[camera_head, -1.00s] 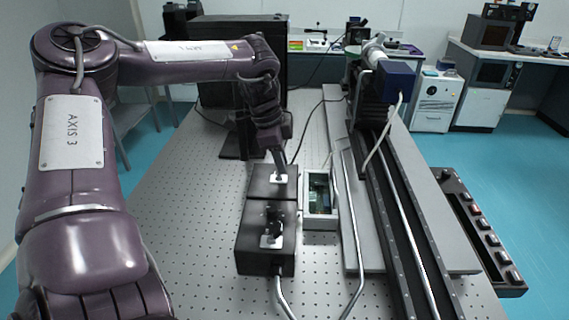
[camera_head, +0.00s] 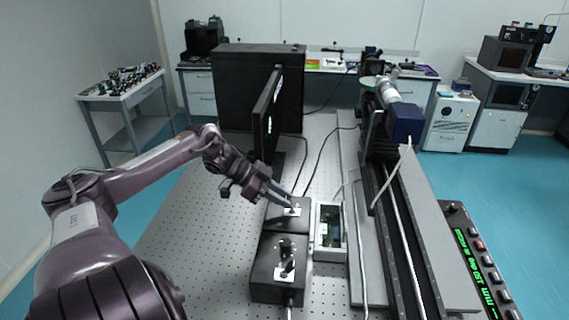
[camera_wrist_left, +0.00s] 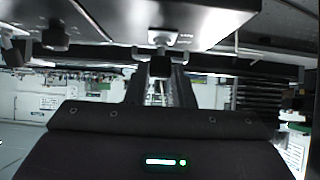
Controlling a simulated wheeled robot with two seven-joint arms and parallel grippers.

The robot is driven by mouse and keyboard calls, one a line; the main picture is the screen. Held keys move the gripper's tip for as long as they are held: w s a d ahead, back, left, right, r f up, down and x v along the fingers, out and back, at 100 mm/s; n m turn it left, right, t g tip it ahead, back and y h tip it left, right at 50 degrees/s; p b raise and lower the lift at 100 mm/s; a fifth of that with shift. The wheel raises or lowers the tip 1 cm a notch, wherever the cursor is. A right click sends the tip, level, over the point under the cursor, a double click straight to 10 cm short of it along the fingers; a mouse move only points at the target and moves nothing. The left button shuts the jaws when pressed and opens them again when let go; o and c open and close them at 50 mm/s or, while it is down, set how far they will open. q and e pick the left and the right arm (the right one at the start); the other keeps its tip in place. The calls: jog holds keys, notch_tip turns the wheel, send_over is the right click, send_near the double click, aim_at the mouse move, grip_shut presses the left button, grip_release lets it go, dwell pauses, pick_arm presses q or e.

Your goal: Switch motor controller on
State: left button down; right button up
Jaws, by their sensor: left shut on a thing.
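Two black control boxes stand end to end on the optical table. The far box (camera_head: 272,214) has a pale switch plate (camera_head: 294,211) with a small switch, mostly hidden by my fingertips. The near box (camera_head: 265,270) carries a pale plate with a dark toggle (camera_head: 289,265) and black knobs. My left gripper (camera_head: 287,203) reaches down from the left with its fingertips at the far box's switch, shut on it. The wrist view shows the fingers (camera_wrist_left: 160,88) at a dark switch lever (camera_wrist_left: 160,66) below a pale plate. My right gripper is not in view.
A long display unit (camera_head: 470,262) at the right shows lit green characters. A small open box (camera_head: 329,248) sits right of the control boxes, then the long rail (camera_head: 400,240). A black monitor (camera_head: 267,115) stands behind. Cables cross the table; its left side (camera_head: 200,240) is clear.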

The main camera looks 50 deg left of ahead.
pick_arm(q)
jog(key=shift+s+a+f+t+h+p, duration=0.1)
jog(key=shift+a+t+h+p, duration=0.1)
jog(key=shift+t+h+p, duration=0.25)
dwell(0.3)
jog(key=c, duration=1.2)
grip_release()
jog(key=shift+s+a+f, duration=0.1)
jog(key=shift+c, duration=0.2)
jog(key=v, duration=0.7)
jog(key=shift+s+a+r, duration=0.2)
jog(key=shift+a, duration=0.05)
